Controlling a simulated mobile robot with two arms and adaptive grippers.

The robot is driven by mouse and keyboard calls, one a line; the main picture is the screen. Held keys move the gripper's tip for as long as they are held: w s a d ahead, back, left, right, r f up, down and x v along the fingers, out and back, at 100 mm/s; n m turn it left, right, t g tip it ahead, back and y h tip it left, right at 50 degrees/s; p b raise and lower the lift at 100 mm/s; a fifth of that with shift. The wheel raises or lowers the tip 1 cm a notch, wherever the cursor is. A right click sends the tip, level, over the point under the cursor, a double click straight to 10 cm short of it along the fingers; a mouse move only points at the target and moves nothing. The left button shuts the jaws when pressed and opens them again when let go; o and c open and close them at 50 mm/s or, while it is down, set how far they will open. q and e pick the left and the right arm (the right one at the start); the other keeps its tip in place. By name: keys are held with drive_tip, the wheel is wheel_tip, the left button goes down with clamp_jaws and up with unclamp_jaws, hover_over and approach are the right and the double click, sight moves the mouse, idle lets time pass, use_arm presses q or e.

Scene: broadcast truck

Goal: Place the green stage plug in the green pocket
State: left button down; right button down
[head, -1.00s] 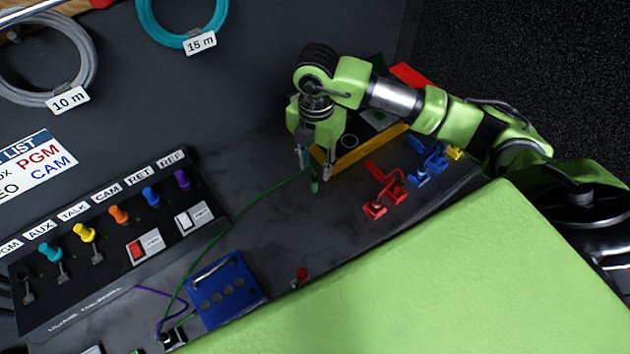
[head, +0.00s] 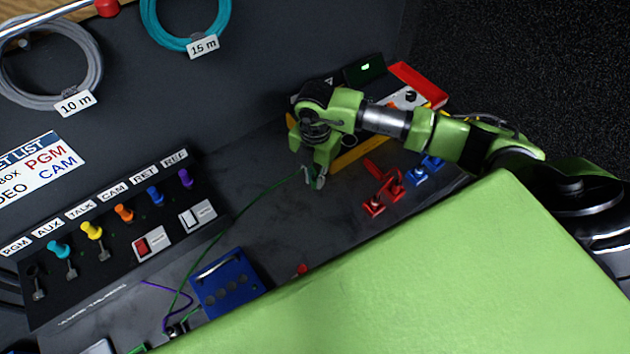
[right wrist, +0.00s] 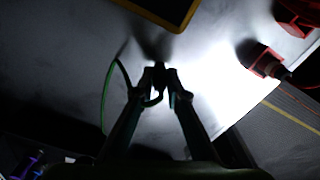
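My right gripper (head: 314,178) is low over the dark bench top, in front of the yellow-edged box. Its fingers are closed around the green stage plug (head: 318,183), which is small and partly hidden by them. In the right wrist view the fingertips (right wrist: 160,84) pinch a dark plug body (right wrist: 158,72), and a green cable (right wrist: 106,92) loops off to the left. In the head view the green cable (head: 240,211) runs down to the left toward the blue box. I cannot make out the green pocket in either view. My left gripper is not in view.
Red latch-like parts (head: 382,190) and blue ones (head: 421,172) stand right of the gripper. A yellow-edged box (head: 362,150) is behind it. A blue box with holes (head: 226,282) and a switch panel (head: 110,262) lie left. Bench between them is mostly clear.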

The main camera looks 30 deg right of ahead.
drive_tip(key=shift+r, duration=0.1)
idle(0.3)
drive_tip(key=shift+r+b, duration=0.55)
drive_tip(key=shift+r, duration=0.05)
drive_tip(key=s+r+b, duration=0.4)
drive_tip(key=s+r, duration=0.7)
drive_tip(key=s, duration=0.3)
drive_tip(key=shift+a+r, duration=0.2)
drive_tip(key=shift+r, duration=0.15)
